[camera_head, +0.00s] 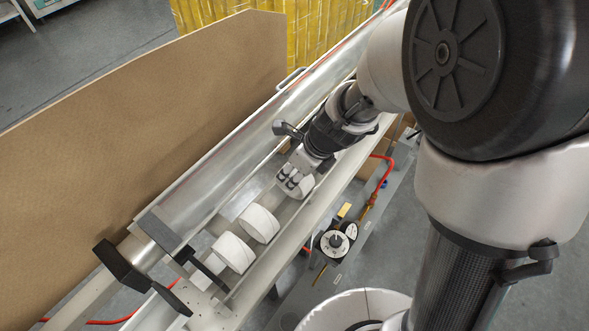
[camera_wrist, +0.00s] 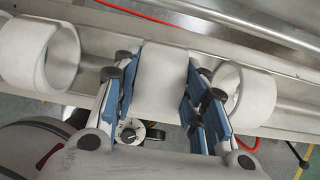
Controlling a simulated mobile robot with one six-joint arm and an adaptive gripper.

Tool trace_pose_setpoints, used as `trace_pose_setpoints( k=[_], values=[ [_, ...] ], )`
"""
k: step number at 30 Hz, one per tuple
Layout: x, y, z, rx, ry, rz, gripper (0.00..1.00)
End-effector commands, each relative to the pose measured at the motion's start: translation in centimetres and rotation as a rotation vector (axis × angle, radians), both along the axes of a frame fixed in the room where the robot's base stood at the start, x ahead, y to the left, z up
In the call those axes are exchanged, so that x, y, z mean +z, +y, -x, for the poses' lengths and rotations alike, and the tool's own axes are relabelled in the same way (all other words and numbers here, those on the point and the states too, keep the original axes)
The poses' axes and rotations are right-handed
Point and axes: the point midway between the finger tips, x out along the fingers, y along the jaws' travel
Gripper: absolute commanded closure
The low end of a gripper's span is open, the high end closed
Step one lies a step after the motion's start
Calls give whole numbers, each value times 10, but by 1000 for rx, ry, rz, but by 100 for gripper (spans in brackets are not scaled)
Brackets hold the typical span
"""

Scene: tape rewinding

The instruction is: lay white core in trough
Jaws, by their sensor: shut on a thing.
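My gripper (camera_head: 291,181) is shut on a white core, a short hollow cylinder. In the wrist view the blue finger pads of the gripper (camera_wrist: 160,92) press on both sides of the held white core (camera_wrist: 161,78). In the head view the fingers partly cover it, over the long metal trough (camera_head: 274,240). I cannot tell whether it touches the trough floor. Two more white cores, one nearer the front (camera_head: 234,252) and one behind it (camera_head: 259,223), lie in the trough. The wrist view shows a core to the left (camera_wrist: 25,52) and one to the right (camera_wrist: 246,96) of the held one, both apart from it.
A shiny metal roller (camera_head: 225,165) runs alongside the trough. Black brackets (camera_head: 122,268) stand at its near end. A brown board (camera_head: 150,95) rises on the left. A dial unit (camera_head: 336,241) and red hose (camera_head: 381,180) lie below on the right.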

Motion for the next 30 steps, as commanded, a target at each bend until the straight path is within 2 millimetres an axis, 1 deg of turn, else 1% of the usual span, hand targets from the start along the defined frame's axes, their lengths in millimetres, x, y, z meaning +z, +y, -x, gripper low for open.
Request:
trace_pose_setpoints(
  k=[1, 2, 12, 23, 26, 29, 30],
  values=[
    [0, 0, 0, 0, 0, 0, 74],
    [0, 0, 0, 0, 0, 0, 60],
    [0, 0, 0, 0, 0, 0, 37],
    [3, -1, 0, 0, -1, -1, 37],
    [12, -3, 2, 1, -3, -2, 37],
    [28, -9, 6, -1, -6, -1, 37],
    [37, -12, 7, -1, -8, -2, 37]
  ],
)
